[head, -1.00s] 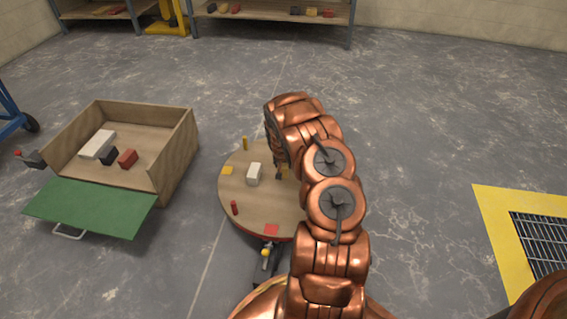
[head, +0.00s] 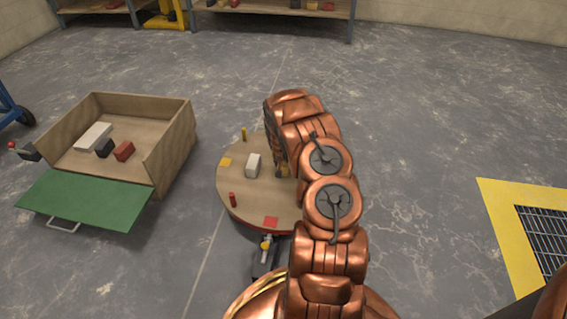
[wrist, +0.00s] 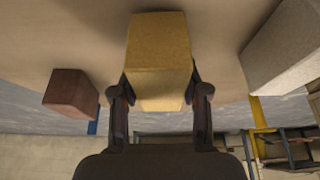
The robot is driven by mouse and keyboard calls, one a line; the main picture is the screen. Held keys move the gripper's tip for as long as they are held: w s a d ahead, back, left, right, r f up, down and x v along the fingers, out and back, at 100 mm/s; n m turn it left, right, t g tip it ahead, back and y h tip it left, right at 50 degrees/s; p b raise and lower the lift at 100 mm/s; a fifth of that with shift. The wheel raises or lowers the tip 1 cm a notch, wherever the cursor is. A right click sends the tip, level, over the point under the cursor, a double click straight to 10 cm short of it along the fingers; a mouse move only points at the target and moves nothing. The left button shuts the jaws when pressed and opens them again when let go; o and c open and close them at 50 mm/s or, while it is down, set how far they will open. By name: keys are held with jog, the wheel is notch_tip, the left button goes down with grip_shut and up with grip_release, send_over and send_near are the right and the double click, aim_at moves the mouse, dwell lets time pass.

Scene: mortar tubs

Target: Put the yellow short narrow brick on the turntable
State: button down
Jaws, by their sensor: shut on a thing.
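The yellow brick (wrist: 160,62) is between the two fingers of my gripper (wrist: 160,95) in the wrist view, and my gripper is shut on it. It is over a wooden surface; I cannot tell whether it touches it. In the head view my gripper (head: 284,174) is at the turntable (head: 240,205), right of the white brick (head: 253,165), mostly hidden by my arm. The turntable is a round wooden disc with a red rim. In the wrist view a white brick (wrist: 290,55) is at the right and a reddish-brown brick (wrist: 70,93) at the left, both apart from the yellow brick.
An open wooden box (head: 172,150) with a green flap (head: 85,213) holds several bricks at left. Shelves (head: 275,14) stand behind. A yellow-edged grate (head: 545,240) is at right.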

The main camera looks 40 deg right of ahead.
jog(key=shift+f+b, duration=0.45)
jog(key=shift+c, duration=2.4)
grip_release()
jog(key=shift+r, duration=0.1)
jog(key=v, duration=1)
jog(key=shift+s+a+r, duration=0.15)
jog(key=shift+r, duration=0.2)
jog(key=shift+s+a+r, duration=0.1)
jog(key=shift+r, duration=0.4)
